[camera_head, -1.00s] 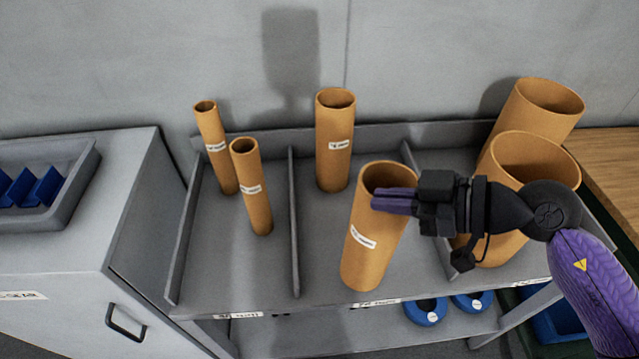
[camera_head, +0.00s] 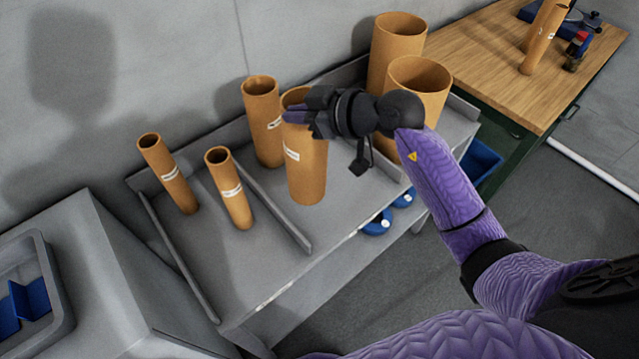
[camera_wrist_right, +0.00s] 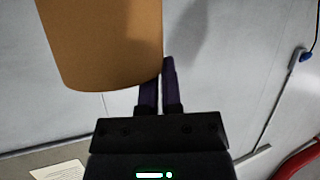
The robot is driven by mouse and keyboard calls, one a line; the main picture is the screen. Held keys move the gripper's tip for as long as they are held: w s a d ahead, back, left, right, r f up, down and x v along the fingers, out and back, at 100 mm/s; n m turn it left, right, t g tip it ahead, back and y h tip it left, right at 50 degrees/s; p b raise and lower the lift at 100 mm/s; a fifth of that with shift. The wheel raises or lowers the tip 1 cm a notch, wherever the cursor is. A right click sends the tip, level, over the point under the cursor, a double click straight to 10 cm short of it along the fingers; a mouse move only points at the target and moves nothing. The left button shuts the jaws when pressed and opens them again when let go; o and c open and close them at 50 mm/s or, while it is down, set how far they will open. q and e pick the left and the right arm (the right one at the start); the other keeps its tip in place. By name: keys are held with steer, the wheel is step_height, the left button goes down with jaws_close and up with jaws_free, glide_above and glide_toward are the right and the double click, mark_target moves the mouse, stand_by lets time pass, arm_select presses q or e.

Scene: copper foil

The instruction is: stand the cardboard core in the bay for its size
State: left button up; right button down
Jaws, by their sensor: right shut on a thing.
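In the head view my right gripper (camera_head: 296,114) is shut at the top of an orange-brown cardboard core (camera_head: 306,168) of middle width with a white label. This core is roughly upright in the rack's middle bay (camera_head: 270,195), in front of a similar core (camera_head: 261,120). I cannot tell whether its base touches the shelf. In the right wrist view the core (camera_wrist_right: 105,40) fills the upper left, beside the close-set purple fingers (camera_wrist_right: 160,88). My left gripper is not in view.
Two slim cores (camera_head: 168,175) stand in the left bay, and two wide cores (camera_head: 397,55) stand at the right. A low divider (camera_head: 275,207) separates the left and middle bays. A wooden bench (camera_head: 500,55) with a slim core (camera_head: 545,38) is at right, a grey cabinet (camera_head: 120,285) at left.

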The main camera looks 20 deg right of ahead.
mark_target(308, 156)
steer(key=shift+m+t+h, duration=0.3)
steer(key=f+b, duration=0.1)
steer(key=f, duration=0.2)
steer(key=f+b, duration=0.2)
steer(key=f, duration=0.2)
steer(key=f+b, duration=0.1)
steer(key=f, duration=0.2)
steer(key=shift+w+d+f+b, duration=0.15)
steer(key=shift+d+f+b, duration=0.15)
steer(key=shift+d, duration=0.05)
steer(key=shift+r, duration=0.15)
steer(key=c, duration=0.8)
jaws_free()
